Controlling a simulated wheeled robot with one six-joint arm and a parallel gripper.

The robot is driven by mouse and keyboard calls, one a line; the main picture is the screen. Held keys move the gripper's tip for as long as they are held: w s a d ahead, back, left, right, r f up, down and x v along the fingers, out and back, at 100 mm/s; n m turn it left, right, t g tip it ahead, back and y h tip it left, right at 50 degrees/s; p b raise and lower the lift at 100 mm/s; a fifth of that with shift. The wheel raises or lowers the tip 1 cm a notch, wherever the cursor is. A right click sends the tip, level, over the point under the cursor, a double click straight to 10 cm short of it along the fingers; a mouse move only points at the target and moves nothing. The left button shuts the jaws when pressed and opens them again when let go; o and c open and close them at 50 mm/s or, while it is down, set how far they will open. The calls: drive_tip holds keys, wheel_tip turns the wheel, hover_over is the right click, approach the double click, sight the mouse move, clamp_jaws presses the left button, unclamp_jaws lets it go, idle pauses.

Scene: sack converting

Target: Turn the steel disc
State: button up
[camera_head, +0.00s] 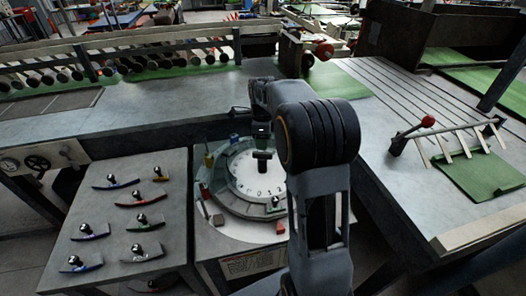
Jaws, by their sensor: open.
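The steel disc (244,176) is a pale round plate with dark marks near its front rim. It lies on a wider grey-green ring (232,205) on a small stand in the middle of the camera_head view. A black T-shaped knob (262,156) stands upright at the disc's middle. My gripper (262,134) is just above and behind the knob in the picture, at the end of my dark arm. It is small and dark here, open, with nothing seen in it. I cannot tell whether it touches the knob. My arm hides part of the disc's right side.
A grey panel (105,255) at the left bears several coloured curved pieces with black knobs. Small red blocks (280,227) lie on the ring's stand. A long grey bench (170,115) runs behind. A rack with a red ball (428,121) stands on the right bench.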

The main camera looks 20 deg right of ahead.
sight(263, 153)
drive_tip(key=shift+f, duration=2.7)
clamp_jaws()
drive_tip(key=shift+d, duration=0.1)
